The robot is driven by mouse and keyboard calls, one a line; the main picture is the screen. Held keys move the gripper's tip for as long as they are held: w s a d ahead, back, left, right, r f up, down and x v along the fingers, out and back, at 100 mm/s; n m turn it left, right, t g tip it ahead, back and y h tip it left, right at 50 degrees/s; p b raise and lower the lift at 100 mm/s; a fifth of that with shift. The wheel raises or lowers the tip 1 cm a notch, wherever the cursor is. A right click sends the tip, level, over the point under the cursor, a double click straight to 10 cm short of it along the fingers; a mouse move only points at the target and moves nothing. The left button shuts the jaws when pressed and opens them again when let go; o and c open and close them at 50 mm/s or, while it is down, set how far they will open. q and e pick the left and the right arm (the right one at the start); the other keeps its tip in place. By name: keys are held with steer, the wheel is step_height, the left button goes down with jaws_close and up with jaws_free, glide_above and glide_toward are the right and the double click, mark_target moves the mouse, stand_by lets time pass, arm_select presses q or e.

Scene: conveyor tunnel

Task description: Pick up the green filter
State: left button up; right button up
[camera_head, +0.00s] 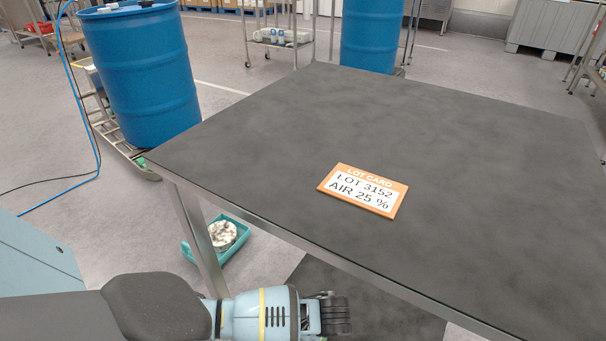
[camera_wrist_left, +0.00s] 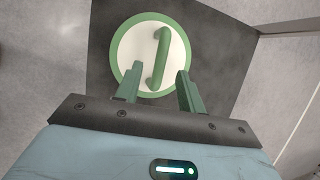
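The green filter (camera_wrist_left: 124,50) shows in the left wrist view as a round white disc with a green rim and a raised green bar handle (camera_wrist_left: 163,50) across it. My left gripper (camera_wrist_left: 159,72) is open, with one green finger on each side of the handle's lower end in the picture. No contact between fingers and handle is visible, and I cannot tell the height gap. In the head view my left gripper (camera_head: 336,314) is at the bottom, beside the table's near edge. The filter does not show there. My right gripper is in neither view.
A dark table (camera_head: 450,150) with a metal edge bears an orange-edged lot card (camera_head: 363,190) reading AIR 25 %. A teal tray (camera_head: 240,236) with whitish contents sits low by the table leg. Blue drums (camera_head: 143,75) stand behind. The tabletop is otherwise clear.

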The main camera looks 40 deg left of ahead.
arm_select(q)
steer(key=b+x, duration=0.2)
steer(key=x, duration=0.2)
steer(key=shift+s+a+f+b, duration=0.1)
steer(key=shift+a+f+b, duration=0.1)
steer(key=shift+b, duration=0.1)
steer(key=shift+a+f, duration=0.2)
steer(key=shift+f, duration=0.15)
steer(key=shift+r, duration=0.1)
steer(key=c, duration=0.7)
jaws_close()
